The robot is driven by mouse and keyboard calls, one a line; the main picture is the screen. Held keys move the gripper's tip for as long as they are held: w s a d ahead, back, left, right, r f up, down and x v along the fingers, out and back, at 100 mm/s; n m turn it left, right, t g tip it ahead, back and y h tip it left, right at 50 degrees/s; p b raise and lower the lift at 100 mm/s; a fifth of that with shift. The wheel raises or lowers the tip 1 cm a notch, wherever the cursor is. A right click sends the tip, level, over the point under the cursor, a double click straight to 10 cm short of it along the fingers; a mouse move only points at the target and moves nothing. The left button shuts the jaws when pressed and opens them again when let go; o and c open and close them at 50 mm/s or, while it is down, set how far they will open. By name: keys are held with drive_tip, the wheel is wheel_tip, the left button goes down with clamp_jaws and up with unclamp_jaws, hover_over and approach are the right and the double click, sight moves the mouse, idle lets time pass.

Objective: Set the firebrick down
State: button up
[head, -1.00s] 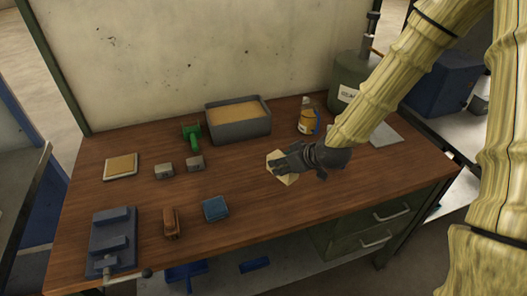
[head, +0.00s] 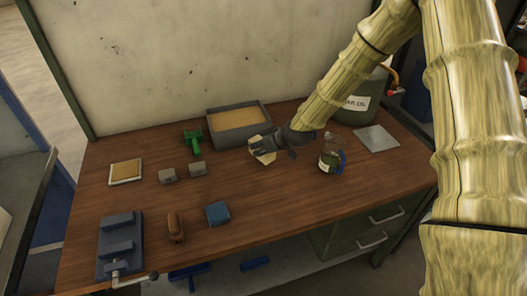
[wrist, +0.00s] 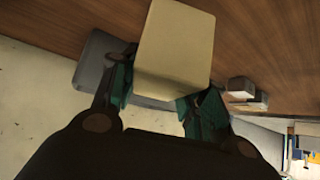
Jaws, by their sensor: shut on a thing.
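The firebrick (head: 263,157) is a pale cream block. In the head view it is at the right front corner of the grey sand bin, over the wooden bench top. My gripper (head: 266,149) is shut on it, and the dark fingers cover part of it. In the wrist view the firebrick (wrist: 176,45) sticks out beyond the fingers of my gripper (wrist: 163,92), which lie on either side of it. I cannot tell whether its underside touches the bench.
A grey sand bin (head: 240,138) is close by on the left. A glass jug (head: 329,160) stands to the right, with a metal plate (head: 376,139) and an oil can (head: 354,107) beyond. A blue block (head: 217,213) lies in front. The bench's front right is clear.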

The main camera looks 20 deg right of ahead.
drive_tip(key=shift+f+p, duration=0.85)
drive_tip(key=shift+f, duration=0.9)
drive_tip(key=shift+f, duration=0.15)
drive_tip(key=o, duration=1.3)
drive_tip(key=shift+o, duration=0.2)
